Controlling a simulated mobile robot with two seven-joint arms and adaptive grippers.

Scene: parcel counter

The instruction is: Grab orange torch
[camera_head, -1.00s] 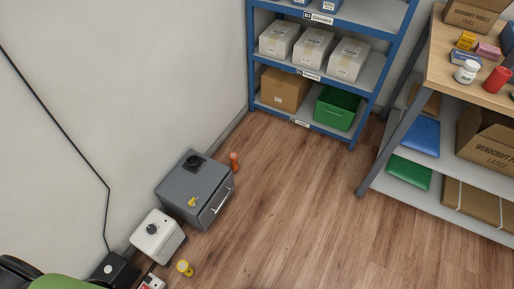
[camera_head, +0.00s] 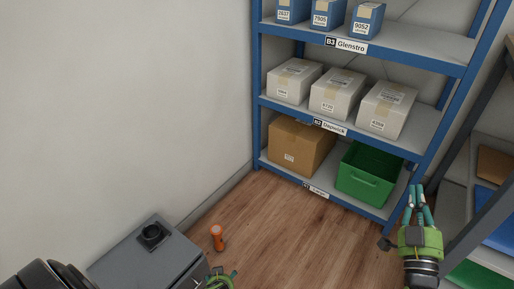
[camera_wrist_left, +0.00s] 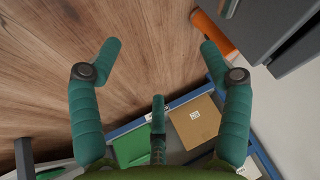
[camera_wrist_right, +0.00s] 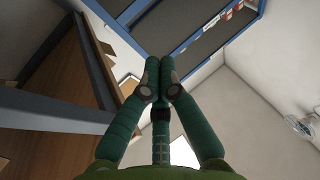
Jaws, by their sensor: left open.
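The orange torch (camera_head: 217,239) stands upright on the wooden floor, just right of the grey cabinet, in the head view. In the left wrist view an orange cylinder, the torch (camera_wrist_left: 213,34), shows at the upper right, partly behind a finger. My left gripper (camera_head: 222,273) is at the bottom edge of the head view, partly cut off, close to the torch. In the left wrist view its fingers (camera_wrist_left: 159,47) are spread wide with only floor between them. My right gripper (camera_head: 417,190) is raised in front of the shelf's right side. Its fingertips meet in the right wrist view (camera_wrist_right: 160,70), with nothing visible between them.
The grey cabinet (camera_head: 140,262) with a black round item (camera_head: 151,235) on top stands against the wall. A blue shelf rack (camera_head: 258,110) holds parcels, a brown box (camera_head: 300,147) and a green crate (camera_head: 369,174). The floor (camera_head: 290,235) before the rack is clear.

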